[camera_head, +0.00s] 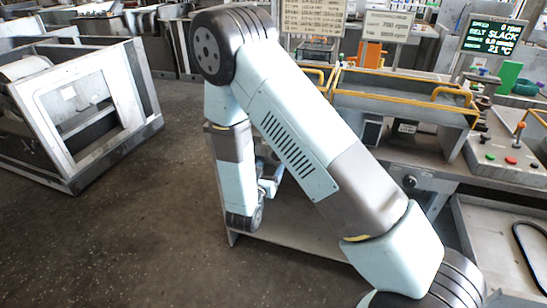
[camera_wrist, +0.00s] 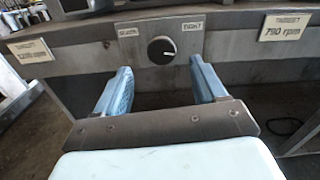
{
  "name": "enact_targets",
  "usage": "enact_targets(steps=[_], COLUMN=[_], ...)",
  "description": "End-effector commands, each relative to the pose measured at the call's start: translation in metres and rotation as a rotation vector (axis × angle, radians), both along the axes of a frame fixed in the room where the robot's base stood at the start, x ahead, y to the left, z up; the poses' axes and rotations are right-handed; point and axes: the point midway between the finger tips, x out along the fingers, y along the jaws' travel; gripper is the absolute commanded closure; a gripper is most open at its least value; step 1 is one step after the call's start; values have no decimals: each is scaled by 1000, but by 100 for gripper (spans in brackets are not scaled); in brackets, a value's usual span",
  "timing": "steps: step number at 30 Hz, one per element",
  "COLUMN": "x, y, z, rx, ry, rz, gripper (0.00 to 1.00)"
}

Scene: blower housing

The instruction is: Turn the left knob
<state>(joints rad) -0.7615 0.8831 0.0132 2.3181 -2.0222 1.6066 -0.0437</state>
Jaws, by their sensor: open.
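A round black knob (camera_wrist: 161,50) with a pale pointer mark sits on a grey front panel in the wrist view, between small plates reading SLACK and TIGHT. The pointer points to the right, toward the TIGHT side. My gripper (camera_wrist: 160,66) is open, with one blue finger to the left and one to the right of the knob's line. The fingers appear short of the knob, with nothing between them. In the head view my gripper (camera_head: 268,186) is partly hidden by my arm. Another dark round knob (camera_head: 409,181) shows on the bench front there.
A target sign (camera_wrist: 284,27) is right of the knob and another (camera_wrist: 30,51) is left. A control box (camera_head: 508,155) with buttons and yellow rails (camera_head: 400,95) stand at right. Open floor lies left.

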Motion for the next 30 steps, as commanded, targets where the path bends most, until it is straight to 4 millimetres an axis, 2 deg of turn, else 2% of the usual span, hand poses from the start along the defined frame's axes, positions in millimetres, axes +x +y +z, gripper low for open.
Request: enact_targets(steps=[6,13,18,26,30], x=[36,62,69,70,70], y=[-15,-24,-26,-26,-26], z=[0,0,0,0,0], rx=[1,2,1,1,1], ry=[-1,-1,-1,0,0], rz=[-5,-3,-3,-2,-2], gripper=[29,29,29,29,41])
